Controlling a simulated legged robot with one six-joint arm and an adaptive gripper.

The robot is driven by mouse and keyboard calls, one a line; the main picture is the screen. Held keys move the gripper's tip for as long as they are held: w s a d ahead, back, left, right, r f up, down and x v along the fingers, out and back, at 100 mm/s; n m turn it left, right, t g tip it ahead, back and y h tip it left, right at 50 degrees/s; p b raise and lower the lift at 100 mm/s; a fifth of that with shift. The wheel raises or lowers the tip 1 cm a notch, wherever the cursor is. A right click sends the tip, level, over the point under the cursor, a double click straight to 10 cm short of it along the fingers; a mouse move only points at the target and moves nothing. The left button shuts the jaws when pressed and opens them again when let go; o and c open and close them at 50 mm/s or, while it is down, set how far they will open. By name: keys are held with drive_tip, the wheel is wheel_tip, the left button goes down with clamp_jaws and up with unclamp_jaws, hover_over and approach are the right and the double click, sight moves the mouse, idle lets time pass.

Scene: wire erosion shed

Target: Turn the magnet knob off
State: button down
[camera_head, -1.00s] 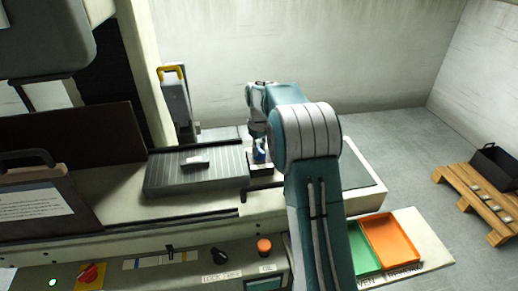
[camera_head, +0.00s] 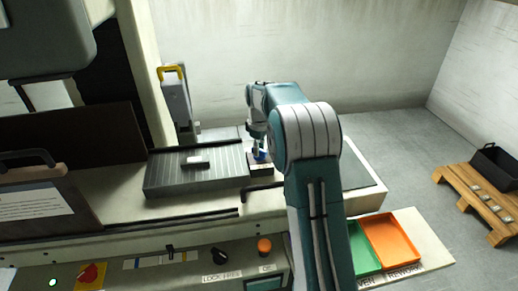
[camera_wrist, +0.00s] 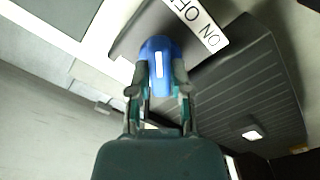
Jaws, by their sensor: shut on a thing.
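The blue magnet knob (camera_wrist: 158,50) with a white stripe is at the top middle of the wrist view. Beside it is a white label (camera_wrist: 203,27) reading OFF and ON, upside down there. My gripper (camera_wrist: 160,85) is shut on the knob, with a finger on either side. In the head view the knob (camera_head: 261,156) is a small blue patch, partly hidden by my gripper (camera_head: 259,148). It sits at the right end of the grey ribbed magnetic plate (camera_head: 170,180), which also shows in the wrist view (camera_wrist: 245,90).
The control panel in front has an orange button (camera_head: 264,246) and a red-yellow switch (camera_head: 90,275). Green (camera_head: 364,250) and orange (camera_head: 390,240) trays lie right of my arm.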

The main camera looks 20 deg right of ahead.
drive_tip(key=shift+f, duration=0.1)
drive_tip(key=c, duration=0.6)
unclamp_jaws()
drive_tip(key=shift+o, duration=0.2)
wheel_tip(320, 180, up, 12)
drive_tip(key=shift+w, duration=0.1)
